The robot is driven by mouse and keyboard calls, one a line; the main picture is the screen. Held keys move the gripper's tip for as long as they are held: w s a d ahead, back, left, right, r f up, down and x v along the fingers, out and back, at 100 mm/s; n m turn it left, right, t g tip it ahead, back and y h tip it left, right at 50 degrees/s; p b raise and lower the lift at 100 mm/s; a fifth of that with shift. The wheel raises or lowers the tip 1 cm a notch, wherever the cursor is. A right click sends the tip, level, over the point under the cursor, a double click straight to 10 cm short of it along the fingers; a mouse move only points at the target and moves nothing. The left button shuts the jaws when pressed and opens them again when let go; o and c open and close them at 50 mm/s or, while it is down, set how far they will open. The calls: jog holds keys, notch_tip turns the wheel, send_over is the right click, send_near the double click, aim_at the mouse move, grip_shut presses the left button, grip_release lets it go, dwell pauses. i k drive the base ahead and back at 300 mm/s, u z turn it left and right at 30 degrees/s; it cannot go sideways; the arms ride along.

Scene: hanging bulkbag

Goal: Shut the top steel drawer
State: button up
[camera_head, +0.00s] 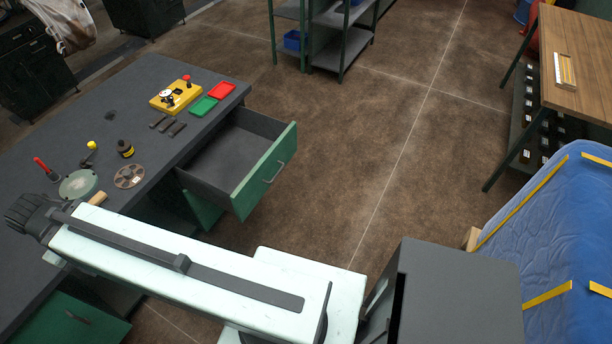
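The steel drawer (279,173) is pulled far out from the right end of the dark grey workbench (139,82). A dark ribbed part shows at the arm's left end, but I cannot make out gripper fingers there.
The bench carries a yellow block (175,94), green tray (204,107), red tray (222,91) and small tools. Another green front (65,322) is at lower left. A blue quilted cover (560,235) and wooden-topped table (580,60) stand right. The brown floor beyond the drawer is clear.

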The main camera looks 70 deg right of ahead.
aim_at(233, 166)
jog(key=k, duration=0.3)
jog(key=z, duration=1.85)
jog(key=i, duration=1)
jog(key=z, duration=1.1)
jog(key=k, duration=1.1)
jog(key=u, duration=1.4)
